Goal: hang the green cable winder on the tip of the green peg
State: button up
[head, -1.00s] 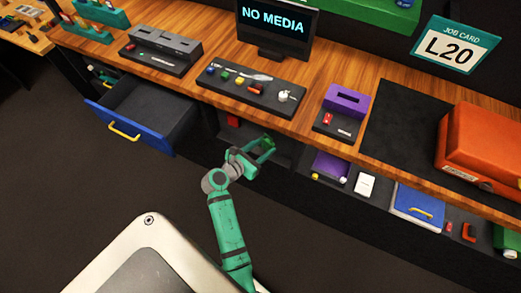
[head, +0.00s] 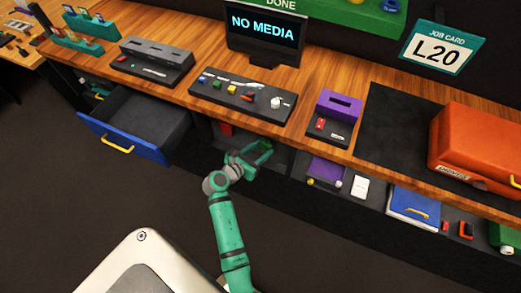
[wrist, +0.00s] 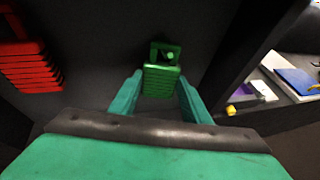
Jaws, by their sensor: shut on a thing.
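My gripper (head: 262,150) is in front of the open shelf space under the bench, in the middle of the head view. In the wrist view my gripper (wrist: 161,88) has its fingers on either side of a green ribbed block with a square opening at its far end, the green cable winder (wrist: 162,77). It is shut on the winder. In the head view the winder is hard to tell from the green fingers. I cannot make out the green peg for certain in either view.
A blue drawer (head: 127,139) stands pulled out left of my gripper. Red stacked ribs (wrist: 28,66) show at the left of the wrist view. A shelf divider and a blue binder (head: 414,202) lie to the right. The wooden bench top (head: 190,97) runs above the gripper.

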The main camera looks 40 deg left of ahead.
dwell(0.4)
jog(key=o, duration=1)
jog(key=shift+o, duration=1.1)
jog(key=shift+w, duration=0.15)
jog(key=shift+a, duration=0.15)
jog(key=v, duration=1.1)
